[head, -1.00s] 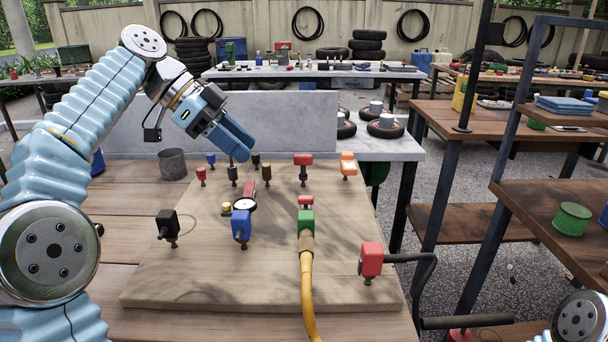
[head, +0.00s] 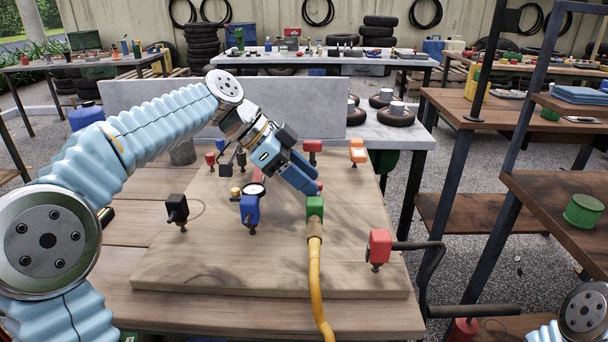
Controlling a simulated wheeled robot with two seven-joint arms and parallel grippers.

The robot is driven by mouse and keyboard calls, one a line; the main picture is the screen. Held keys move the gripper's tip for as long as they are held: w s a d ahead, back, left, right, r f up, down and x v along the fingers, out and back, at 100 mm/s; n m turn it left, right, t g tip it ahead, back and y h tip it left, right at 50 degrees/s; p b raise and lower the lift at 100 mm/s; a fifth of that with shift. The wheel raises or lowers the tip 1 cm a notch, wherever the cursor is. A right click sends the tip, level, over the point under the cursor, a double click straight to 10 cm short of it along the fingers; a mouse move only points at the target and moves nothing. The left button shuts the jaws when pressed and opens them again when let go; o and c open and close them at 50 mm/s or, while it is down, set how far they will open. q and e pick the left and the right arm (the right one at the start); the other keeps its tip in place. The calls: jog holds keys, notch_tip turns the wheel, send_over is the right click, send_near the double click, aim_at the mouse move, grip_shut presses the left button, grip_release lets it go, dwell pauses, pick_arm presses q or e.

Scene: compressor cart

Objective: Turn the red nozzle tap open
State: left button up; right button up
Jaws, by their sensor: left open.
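The green nozzle block (head: 315,207) stands on the wooden board, with a brass fitting and a yellow hose (head: 316,280) running from it toward me. The red tap (head: 319,186) shows just behind and above the green block, partly hidden by my left gripper. My left gripper (head: 304,182) is open, with its blue fingers angled down to the right, close to the red tap. I cannot tell whether the fingers touch the tap or lie around it. My right gripper is out of view; only a bit of my right arm shows at the lower right.
The wooden board (head: 190,270) also carries a blue block with a gauge (head: 249,208), a black block (head: 177,209), a red block with a black crank (head: 380,246), and red (head: 312,147) and orange (head: 357,150) fittings behind. A grey panel (head: 140,100) stands behind the board.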

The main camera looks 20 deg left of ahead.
pick_arm(q)
grip_shut()
dwell(0.3)
